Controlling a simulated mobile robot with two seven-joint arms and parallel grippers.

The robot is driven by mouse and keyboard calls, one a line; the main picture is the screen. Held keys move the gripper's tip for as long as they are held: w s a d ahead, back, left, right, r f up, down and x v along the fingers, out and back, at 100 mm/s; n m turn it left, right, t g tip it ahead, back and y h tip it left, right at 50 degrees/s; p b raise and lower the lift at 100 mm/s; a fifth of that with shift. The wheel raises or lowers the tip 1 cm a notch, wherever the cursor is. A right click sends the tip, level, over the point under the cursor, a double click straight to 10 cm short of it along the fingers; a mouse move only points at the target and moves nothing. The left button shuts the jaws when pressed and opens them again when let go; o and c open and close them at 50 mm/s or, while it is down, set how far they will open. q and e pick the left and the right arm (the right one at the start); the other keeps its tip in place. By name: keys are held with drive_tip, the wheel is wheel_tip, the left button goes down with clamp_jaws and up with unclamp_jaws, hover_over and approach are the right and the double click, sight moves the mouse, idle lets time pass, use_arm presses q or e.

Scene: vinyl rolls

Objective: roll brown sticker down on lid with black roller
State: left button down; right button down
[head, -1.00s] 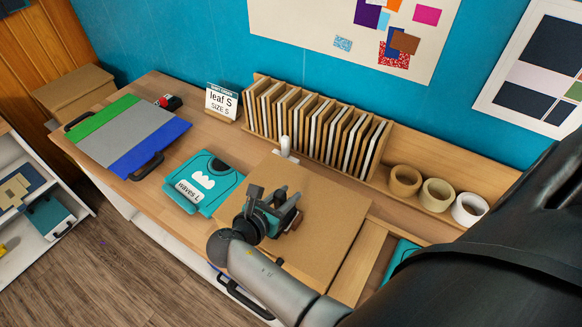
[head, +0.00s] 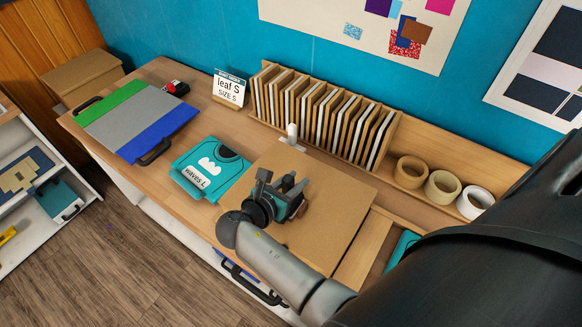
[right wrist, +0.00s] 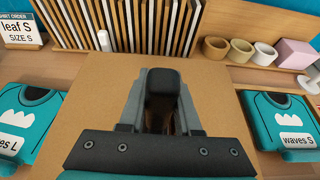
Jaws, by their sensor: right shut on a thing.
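A large brown square sheet (head: 335,225) lies flat on the workbench. I cannot tell the sticker from the lid under it. My right gripper (head: 286,200) is over the left middle part of this sheet, shut on the black roller. In the right wrist view the roller (right wrist: 163,82) shows as a dark block between the fingers of the gripper (right wrist: 160,105). Its underside is hidden, so I cannot tell whether it touches the sheet. My left gripper is in no view.
A teal "waves L" case (head: 210,168) lies left of the sheet. A teal "waves S" case (right wrist: 283,122) is on its right. A rack of panels (head: 325,115) and tape rolls (head: 442,187) stand behind. A small white upright thing (head: 292,130) stands at the sheet's back edge.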

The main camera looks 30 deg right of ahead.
drive_tip(key=shift+w+d, duration=0.3)
drive_tip(key=shift+d, duration=0.45)
drive_tip(key=shift+w+d, duration=0.25)
drive_tip(key=shift+d, duration=0.45)
drive_tip(key=shift+w+d, duration=0.3)
drive_tip(key=shift+d, duration=0.45)
drive_tip(key=shift+s+a, duration=0.35)
drive_tip(key=shift+a, duration=0.45)
drive_tip(key=shift+s+a, duration=0.3)
drive_tip(key=shift+a, duration=0.5)
wheel_tip(320, 180, up, 8)
